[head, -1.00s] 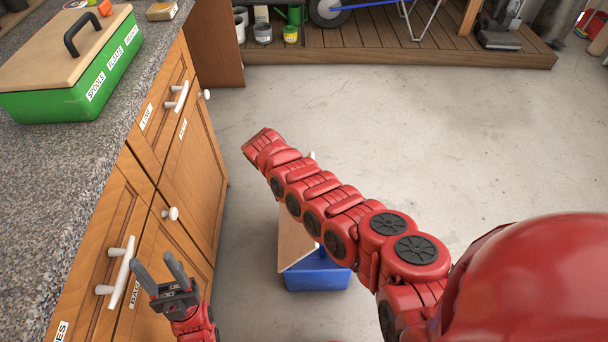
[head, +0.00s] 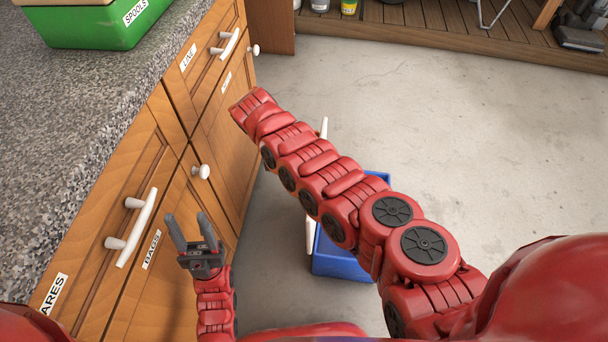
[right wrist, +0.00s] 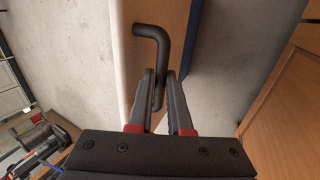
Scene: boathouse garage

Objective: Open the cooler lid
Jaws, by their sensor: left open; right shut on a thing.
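The blue cooler (head: 340,266) stands on the floor, partly hidden behind my right arm. Its lid (head: 310,236) shows as a thin pale strip, nearly edge-on and steeply tilted up. In the right wrist view, the lid (right wrist: 122,60) has a pale edge and a tan face, with a bent black handle (right wrist: 152,33). My right gripper (right wrist: 161,80) is shut on this handle; the arm hides this gripper in the head view. My left gripper (head: 191,232) is open and empty beside the wooden cabinet front.
The wooden cabinet (head: 150,240) with white handles and knobs runs along the left, close to the cooler. A green box (head: 95,28) sits on its stone counter (head: 70,120). The concrete floor (head: 480,140) to the right is clear up to a wooden deck (head: 450,25).

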